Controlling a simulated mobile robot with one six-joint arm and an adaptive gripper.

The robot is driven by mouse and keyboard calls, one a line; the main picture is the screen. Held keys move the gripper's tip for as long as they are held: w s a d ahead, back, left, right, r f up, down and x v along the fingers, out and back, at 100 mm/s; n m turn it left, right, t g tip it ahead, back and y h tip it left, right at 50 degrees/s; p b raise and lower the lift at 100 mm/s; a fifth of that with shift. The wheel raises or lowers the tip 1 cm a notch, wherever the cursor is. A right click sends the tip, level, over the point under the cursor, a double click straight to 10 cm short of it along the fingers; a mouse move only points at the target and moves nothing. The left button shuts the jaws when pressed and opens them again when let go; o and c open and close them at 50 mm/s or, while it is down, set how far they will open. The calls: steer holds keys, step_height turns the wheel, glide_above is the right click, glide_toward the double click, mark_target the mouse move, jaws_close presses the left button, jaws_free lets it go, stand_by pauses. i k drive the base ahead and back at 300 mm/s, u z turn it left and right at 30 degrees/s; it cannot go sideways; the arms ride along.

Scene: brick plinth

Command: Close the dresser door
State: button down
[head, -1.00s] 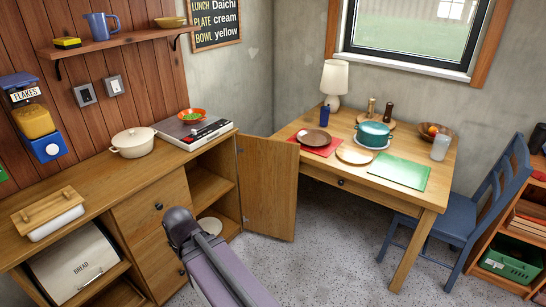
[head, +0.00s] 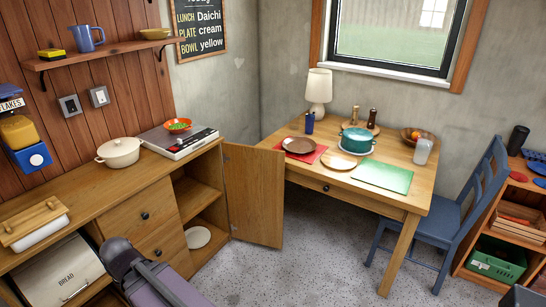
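The wooden dresser (head: 118,186) runs along the left wall. Its door (head: 253,196) stands wide open at the dresser's right end, swung out toward the table. The open compartment (head: 198,193) shows a shelf and a white plate (head: 198,237) at the bottom. My arm shows at the bottom left, in front of the drawers and left of the open door, apart from it. My gripper's fingers cannot be made out in this view.
The wooden table (head: 408,203) stands just right of the open door, with a blue chair (head: 450,225) at its right. A shelf unit (head: 510,213) is at the far right. Grey floor (head: 310,260) is clear in front of the door.

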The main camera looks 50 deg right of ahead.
mark_target(254, 176)
steer(key=u, duration=0.8)
steer(key=k, duration=0.75)
steer(key=z, duration=1.35)
steer(key=i, duration=0.85)
